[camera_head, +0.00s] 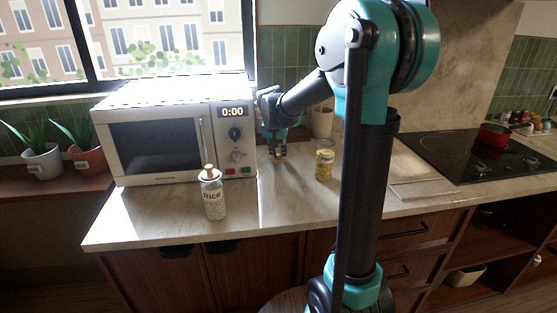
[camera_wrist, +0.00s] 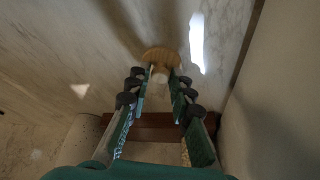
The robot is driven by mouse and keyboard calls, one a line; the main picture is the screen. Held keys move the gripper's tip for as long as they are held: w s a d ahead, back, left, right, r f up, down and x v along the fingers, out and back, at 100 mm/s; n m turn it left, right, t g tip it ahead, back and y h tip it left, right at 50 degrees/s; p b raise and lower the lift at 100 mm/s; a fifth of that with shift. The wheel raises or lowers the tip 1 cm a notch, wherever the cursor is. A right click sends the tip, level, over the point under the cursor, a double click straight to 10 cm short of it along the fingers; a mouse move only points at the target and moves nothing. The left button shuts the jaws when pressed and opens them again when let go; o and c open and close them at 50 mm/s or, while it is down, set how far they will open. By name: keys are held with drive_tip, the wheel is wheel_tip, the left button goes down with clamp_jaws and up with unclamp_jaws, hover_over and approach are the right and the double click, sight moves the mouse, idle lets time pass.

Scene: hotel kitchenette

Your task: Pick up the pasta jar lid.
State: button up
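The pasta jar (camera_head: 325,163) stands upright on the counter, glass with yellow contents; I see no wooden lid on it. A wooden lid (camera_wrist: 160,56), a round disc with a paler narrower part, lies on the counter in the wrist view. It is between or just past my gripper's fingertips (camera_wrist: 161,74); contact is not clear. In the head view my gripper (camera_head: 278,152) points down just above the counter, between the microwave and the pasta jar. Its fingers are apart, one on either side of the lid's narrow part. The lid is mostly hidden there.
The microwave (camera_head: 176,145) stands close left of my gripper. A rice jar (camera_head: 212,194) with a wooden lid stands in front of it. A pale canister (camera_head: 322,122) is behind the pasta jar. A cooktop (camera_head: 465,154) with a red pot (camera_head: 494,135) is at right.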

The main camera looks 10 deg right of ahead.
drive_tip(key=c, duration=0.4)
drive_tip(key=shift+o, duration=0.2)
